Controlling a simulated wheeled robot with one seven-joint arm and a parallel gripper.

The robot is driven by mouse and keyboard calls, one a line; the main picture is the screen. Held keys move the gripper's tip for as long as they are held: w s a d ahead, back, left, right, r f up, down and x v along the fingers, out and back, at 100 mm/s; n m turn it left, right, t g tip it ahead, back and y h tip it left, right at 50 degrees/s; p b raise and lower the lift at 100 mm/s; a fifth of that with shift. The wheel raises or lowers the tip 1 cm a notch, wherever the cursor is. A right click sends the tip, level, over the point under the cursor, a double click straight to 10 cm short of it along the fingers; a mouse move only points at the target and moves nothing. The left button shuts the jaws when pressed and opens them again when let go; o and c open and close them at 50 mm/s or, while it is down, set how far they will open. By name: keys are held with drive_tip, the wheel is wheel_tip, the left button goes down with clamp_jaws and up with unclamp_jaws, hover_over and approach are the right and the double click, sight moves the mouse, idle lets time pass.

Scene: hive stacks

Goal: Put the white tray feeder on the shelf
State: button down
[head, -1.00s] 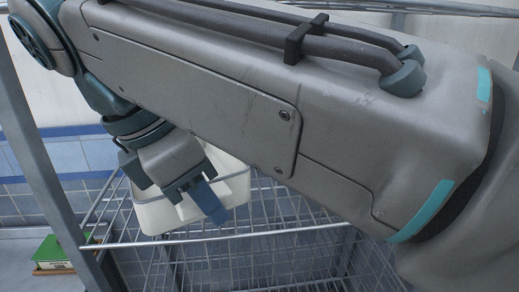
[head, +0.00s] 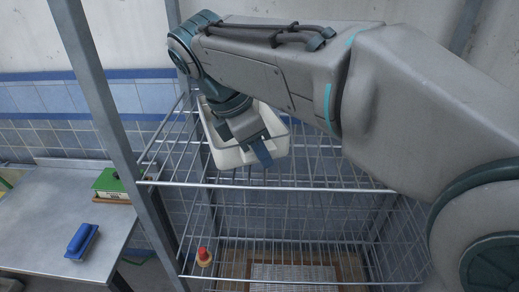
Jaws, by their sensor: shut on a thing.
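The white tray feeder (head: 231,158) is an open, white, box-like tray in the head view, at the upper wire level of the shelf (head: 290,186). My gripper (head: 258,146) reaches down into it and is shut on its near wall, with one blue finger outside that wall. The tray looks about level, over the left part of the upper wire grid. I cannot tell whether its bottom touches the wires. My arm hides part of its back and the shelf's right side.
A grey post (head: 107,105) stands at the shelf's left front. On the lower level are a red-topped object (head: 203,257) and a wood-framed mesh panel (head: 292,272).

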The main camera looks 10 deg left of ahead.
drive_tip(key=shift+f, duration=0.65)
drive_tip(key=c, duration=1.1)
unclamp_jaws()
drive_tip(key=shift+f, duration=0.1)
drive_tip(key=shift+v, duration=3.9)
